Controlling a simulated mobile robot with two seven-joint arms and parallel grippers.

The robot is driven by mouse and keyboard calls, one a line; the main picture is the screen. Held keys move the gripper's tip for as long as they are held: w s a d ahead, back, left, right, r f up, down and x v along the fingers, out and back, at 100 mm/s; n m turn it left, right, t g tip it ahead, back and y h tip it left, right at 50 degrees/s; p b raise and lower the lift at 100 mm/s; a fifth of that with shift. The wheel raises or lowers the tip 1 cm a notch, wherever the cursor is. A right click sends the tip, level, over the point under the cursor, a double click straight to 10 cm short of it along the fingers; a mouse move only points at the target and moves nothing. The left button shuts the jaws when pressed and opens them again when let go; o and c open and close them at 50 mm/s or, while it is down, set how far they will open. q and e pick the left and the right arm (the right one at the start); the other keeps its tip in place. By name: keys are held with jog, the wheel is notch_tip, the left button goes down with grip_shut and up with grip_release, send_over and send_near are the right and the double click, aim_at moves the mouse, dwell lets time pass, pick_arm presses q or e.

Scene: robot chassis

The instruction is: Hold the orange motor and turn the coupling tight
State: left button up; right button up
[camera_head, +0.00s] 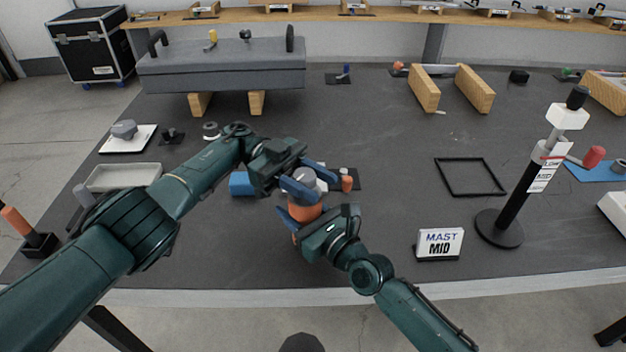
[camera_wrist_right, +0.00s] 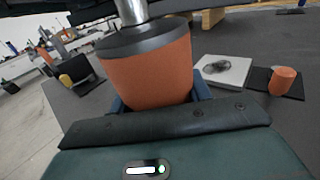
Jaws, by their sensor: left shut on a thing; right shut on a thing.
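The orange motor (camera_head: 304,212) stands upright near the table's front middle, with a dark top cap. It also fills the middle of the right wrist view (camera_wrist_right: 150,78). The grey coupling (camera_head: 305,177) sits on top of the motor; its metal shaft also shows in the right wrist view (camera_wrist_right: 132,11). My left gripper (camera_head: 309,184) is shut on the coupling from above left, its blue fingers at either side. My right gripper (camera_head: 300,222) is shut on the motor's body from below right. The fingers partly hide both parts, and the threads cannot be seen.
A blue block (camera_head: 241,184) lies left of the motor and a small orange cylinder (camera_head: 347,184) stands to its right. A "MAST MID" sign (camera_head: 440,243) and a black mast (camera_head: 516,205) stand at the right. The table between is mostly clear around a black frame (camera_head: 470,192).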

aim_at(313, 179)
pick_arm(q)
jog(key=shift+f, duration=0.15)
jog(key=o, duration=1)
notch_tip(313, 179, up, 10)
jog(key=shift+r, duration=0.15)
